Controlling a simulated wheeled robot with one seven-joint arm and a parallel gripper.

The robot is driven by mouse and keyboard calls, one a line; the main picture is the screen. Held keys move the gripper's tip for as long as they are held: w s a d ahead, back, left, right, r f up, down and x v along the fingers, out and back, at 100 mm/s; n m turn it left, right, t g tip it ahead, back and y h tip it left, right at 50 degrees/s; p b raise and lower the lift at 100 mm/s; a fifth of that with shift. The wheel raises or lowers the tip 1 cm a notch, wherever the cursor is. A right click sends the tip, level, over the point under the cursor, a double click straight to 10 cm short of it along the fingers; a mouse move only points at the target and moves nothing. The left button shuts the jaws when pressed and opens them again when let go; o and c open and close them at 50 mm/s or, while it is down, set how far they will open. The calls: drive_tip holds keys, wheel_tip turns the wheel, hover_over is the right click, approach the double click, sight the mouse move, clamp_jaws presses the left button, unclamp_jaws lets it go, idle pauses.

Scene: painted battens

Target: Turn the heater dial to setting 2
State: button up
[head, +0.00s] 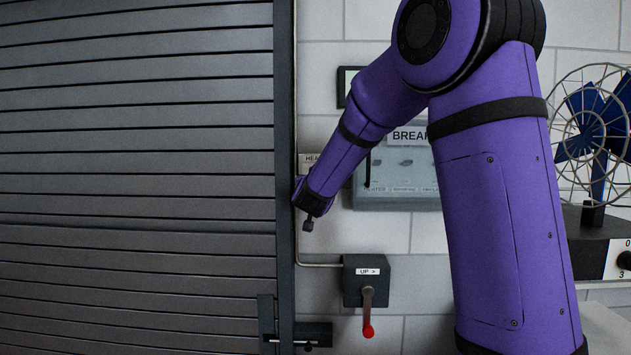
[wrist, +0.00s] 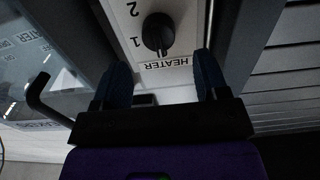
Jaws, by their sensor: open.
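The heater dial (wrist: 158,33) is a round black knob on a white plate (wrist: 184,45) in the wrist view. The plate is lettered HEATER, with the numbers 1 and 2 beside the knob. I cannot clearly tell which mark the knob's pointer faces. My gripper (wrist: 161,68) is open, its two blue fingers pointing at the plate on either side of the knob's line. The knob lies beyond the fingertips and nothing is between them. In the head view a HEATER label (head: 311,158) shows beside my purple arm, which hides the dial.
A box with a red-tipped lever (head: 368,330) sits below. A slatted shutter (head: 130,150) fills the left. A blue fan (head: 600,125) stands right.

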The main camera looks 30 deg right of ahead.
drive_tip(key=shift+x, duration=2.7)
drive_tip(key=shift+c, duration=0.2)
drive_tip(key=c, duration=0.8)
drive_tip(key=shift+c, duration=0.2)
